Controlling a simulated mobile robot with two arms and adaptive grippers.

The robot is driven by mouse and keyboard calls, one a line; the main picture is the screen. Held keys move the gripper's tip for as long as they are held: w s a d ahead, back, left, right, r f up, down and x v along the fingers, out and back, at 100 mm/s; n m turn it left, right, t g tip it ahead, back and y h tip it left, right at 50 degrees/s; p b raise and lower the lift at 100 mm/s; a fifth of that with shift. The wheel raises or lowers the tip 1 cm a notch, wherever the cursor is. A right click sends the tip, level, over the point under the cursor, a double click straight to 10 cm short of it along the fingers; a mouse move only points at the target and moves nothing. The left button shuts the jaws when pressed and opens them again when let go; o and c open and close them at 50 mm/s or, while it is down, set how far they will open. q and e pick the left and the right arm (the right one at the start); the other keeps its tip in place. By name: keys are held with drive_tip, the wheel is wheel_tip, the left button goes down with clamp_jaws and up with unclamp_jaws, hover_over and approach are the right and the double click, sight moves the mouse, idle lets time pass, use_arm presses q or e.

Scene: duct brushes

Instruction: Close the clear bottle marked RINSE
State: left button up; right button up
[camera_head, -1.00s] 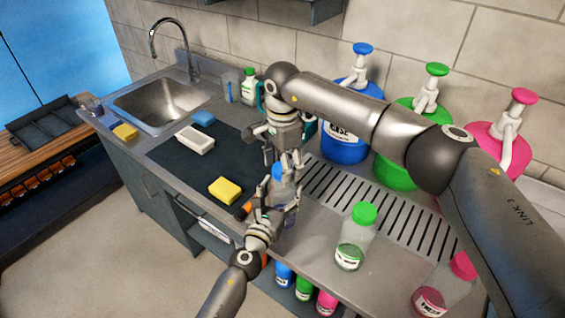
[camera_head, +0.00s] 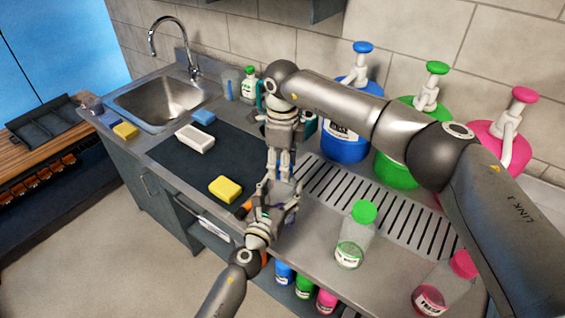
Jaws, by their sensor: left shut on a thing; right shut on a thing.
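My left gripper (camera_head: 272,205) comes up from the bottom and is shut around a small clear bottle at the front edge of the counter. The fingers hide most of the bottle, and I cannot read its label. My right gripper (camera_head: 280,178) points down from above, shut at the bottle's top, where the blue cap is; the fingers hide the cap. Whether the cap sits fully on the neck cannot be seen.
A yellow sponge (camera_head: 225,189) and a white brush or block (camera_head: 195,138) lie on the dark mat (camera_head: 170,155). Large blue (camera_head: 345,140), green (camera_head: 397,170) and pink (camera_head: 500,140) pump jugs stand behind the slotted drain (camera_head: 400,215). The sink (camera_head: 165,103) is at left.

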drive_tip(key=m, duration=0.8)
drive_tip(key=shift+m, duration=0.3)
drive_tip(key=o, duration=1.2)
drive_tip(key=shift+r, duration=0.1)
wheel_tip(320, 180, up, 12)
use_arm(q)
drive_tip(key=o, duration=2.1)
drive_tip(key=shift+c, duration=0.2)
